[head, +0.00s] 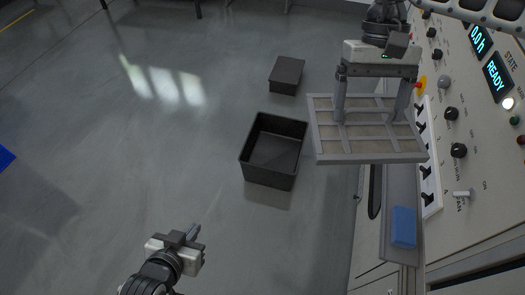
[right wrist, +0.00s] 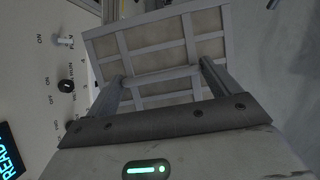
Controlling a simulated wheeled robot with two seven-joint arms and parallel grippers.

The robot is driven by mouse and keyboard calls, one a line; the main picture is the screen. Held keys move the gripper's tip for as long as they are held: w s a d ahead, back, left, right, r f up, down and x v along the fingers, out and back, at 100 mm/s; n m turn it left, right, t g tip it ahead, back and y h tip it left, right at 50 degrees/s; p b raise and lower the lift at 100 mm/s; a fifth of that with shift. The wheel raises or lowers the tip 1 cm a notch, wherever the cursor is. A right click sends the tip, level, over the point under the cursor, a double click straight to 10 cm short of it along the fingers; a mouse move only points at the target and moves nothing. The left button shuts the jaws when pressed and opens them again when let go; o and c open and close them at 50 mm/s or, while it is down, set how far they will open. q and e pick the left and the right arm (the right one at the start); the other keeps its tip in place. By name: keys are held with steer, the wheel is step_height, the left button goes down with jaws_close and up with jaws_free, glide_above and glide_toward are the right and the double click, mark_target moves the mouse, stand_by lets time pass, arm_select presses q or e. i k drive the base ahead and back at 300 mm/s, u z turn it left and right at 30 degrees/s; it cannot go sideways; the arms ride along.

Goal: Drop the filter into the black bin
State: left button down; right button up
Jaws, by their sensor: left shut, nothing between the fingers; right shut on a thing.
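The filter (head: 366,145) is a flat grey-framed panel with beige fabric cells and cross bars. My right gripper (head: 369,118) is shut on it and holds it in the air, beside the control panel. The filter also shows between the fingers in the right wrist view (right wrist: 160,50). The black bin (head: 272,158) is an open rectangular box on the floor, left of the filter in the head view, and it looks empty. My left gripper (head: 197,232) is shut and empty at the lower left, away from the bin.
A smaller dark closed box (head: 287,75) lies on the floor behind the bin. The control panel (head: 470,120) with knobs, switches and a READY display stands at the right. A blue block (head: 404,226) rests on its grey ledge (head: 399,190). The floor left of the bin is clear.

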mark_target(277, 158)
steer(key=u, duration=1.05)
steer(key=i, duration=4.35)
steer(key=z, duration=4.1)
